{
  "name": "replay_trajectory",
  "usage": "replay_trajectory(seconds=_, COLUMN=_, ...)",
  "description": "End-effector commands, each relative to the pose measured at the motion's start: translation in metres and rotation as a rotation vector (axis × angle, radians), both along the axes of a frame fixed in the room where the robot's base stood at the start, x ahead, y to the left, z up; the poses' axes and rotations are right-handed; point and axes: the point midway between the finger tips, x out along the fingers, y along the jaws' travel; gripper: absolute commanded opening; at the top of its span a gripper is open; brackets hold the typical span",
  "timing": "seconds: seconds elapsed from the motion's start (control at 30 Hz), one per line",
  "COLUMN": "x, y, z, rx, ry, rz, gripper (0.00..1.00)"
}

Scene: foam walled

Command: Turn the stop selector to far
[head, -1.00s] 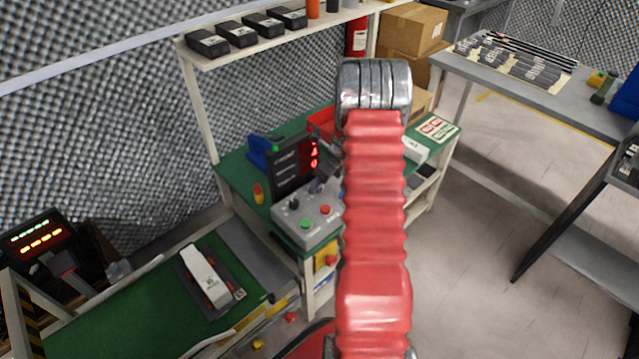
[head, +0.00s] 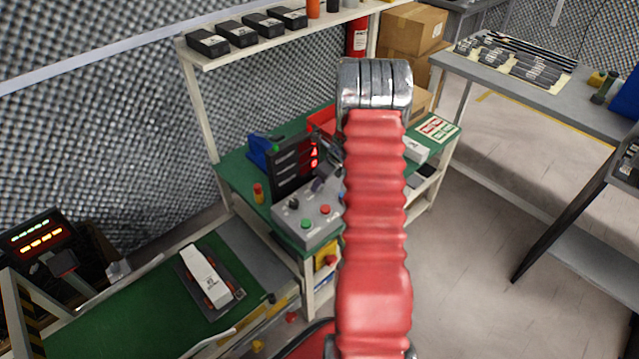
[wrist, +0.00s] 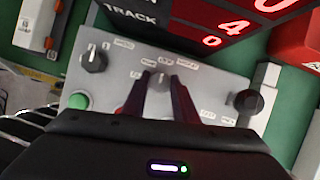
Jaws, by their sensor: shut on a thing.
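A grey control box (head: 290,222) stands on the green bench at the foot of a dark display board. In the wrist view, its sloped panel (wrist: 128,57) carries a small grey middle selector knob (wrist: 159,82) with small labels around it, too blurred to read. My gripper (wrist: 160,84) is shut on this knob, one dark finger on each side. In the head view, my gripper (head: 324,180) is at the panel, partly hidden by my red arm. I cannot tell which label the knob points to.
A black knob (wrist: 93,58) and a green button (wrist: 78,101) are left of my fingers; another black knob (wrist: 247,102) is right. The display board (head: 292,172) rises close behind. A white model vehicle (head: 207,274) lies on the green lower table.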

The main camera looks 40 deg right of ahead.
Motion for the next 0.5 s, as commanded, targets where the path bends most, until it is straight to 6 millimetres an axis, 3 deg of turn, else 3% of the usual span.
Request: replay_trajectory(seconds=0.5, x=0.0008, y=-0.0015, z=-0.0004, rx=0.002, ry=0.001, rz=0.255, gripper=0.04)
